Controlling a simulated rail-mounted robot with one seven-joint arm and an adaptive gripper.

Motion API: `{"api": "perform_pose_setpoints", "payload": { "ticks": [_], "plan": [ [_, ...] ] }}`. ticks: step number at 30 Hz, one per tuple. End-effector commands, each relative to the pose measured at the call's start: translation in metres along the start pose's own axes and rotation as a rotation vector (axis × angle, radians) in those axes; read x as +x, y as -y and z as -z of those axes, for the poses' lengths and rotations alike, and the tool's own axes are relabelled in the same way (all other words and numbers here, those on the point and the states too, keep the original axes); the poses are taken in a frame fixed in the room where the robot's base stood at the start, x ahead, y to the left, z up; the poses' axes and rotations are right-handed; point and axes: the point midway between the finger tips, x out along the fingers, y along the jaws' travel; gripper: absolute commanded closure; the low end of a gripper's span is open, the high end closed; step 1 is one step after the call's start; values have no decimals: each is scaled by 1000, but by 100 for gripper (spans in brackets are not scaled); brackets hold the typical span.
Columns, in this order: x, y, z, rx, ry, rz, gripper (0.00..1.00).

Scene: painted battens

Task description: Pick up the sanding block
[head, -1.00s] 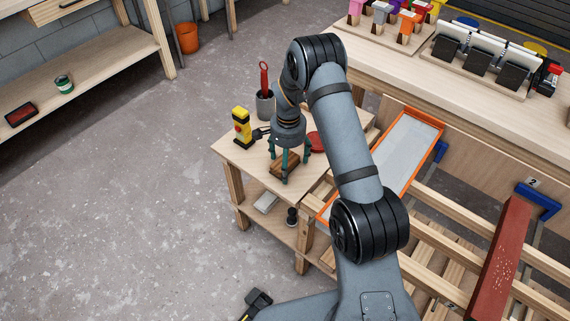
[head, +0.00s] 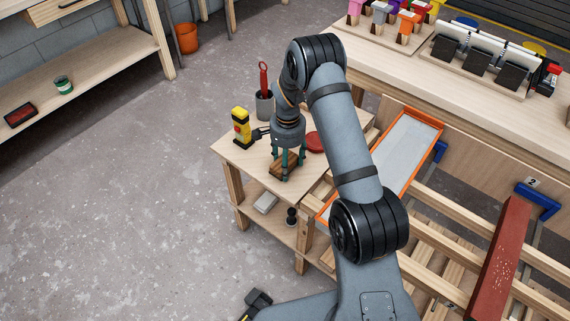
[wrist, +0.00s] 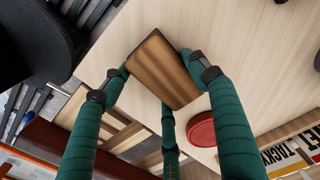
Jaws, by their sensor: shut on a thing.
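The sanding block (head: 284,170) is a brown wooden-looking block with darker streaks, at the front of the small wooden table. My gripper (head: 285,162) points down over it with green fingers around it. The block also shows in the wrist view (wrist: 162,71), tilted in the picture, with fingers at its left, right and lower sides. My gripper is shut on the block. I cannot tell whether the block touches the tabletop. Its underside is hidden.
On the small table (head: 237,152) stand a yellow tool (head: 241,127), a dark cup with a red-handled tool (head: 264,103) and a red round lid (wrist: 201,129). An orange-rimmed tray (head: 408,150) slopes at the right. A long workbench stands behind it.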

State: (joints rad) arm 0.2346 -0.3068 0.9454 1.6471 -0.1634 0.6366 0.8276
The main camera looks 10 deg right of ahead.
Motion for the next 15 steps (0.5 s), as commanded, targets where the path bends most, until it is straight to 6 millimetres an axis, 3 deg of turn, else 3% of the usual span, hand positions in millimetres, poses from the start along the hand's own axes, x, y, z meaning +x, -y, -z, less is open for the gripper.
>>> {"api": "perform_pose_setpoints", "payload": {
  "ticks": [8, 15],
  "plan": [
    [-8, 1, 0, 0, -1, 2, 68],
    [-46, -3, 4, 4, -3, 3, 68]
  ]
}}
